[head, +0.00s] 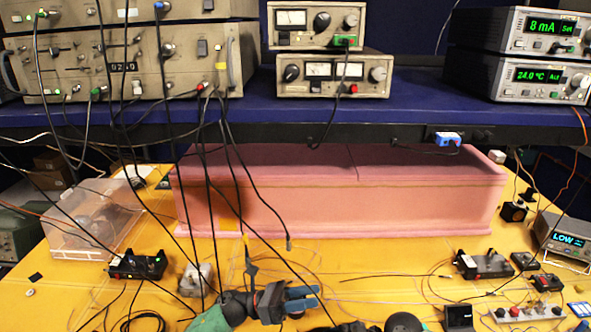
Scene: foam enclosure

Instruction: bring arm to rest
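My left gripper (304,298) is low in the middle of the head view, above the front part of the yellow table (350,270). Its two blue fingers point right and look a little apart, with nothing seen between them. A green and dark part of my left arm (215,315) leads to it from the bottom edge. My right gripper is not in view.
A long pink foam enclosure (340,208) stands closed behind the gripper. Black cables hang from the instrument rack (125,55) down near my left arm. A clear box (92,218) stands left; small devices (485,264) and loose wires lie right.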

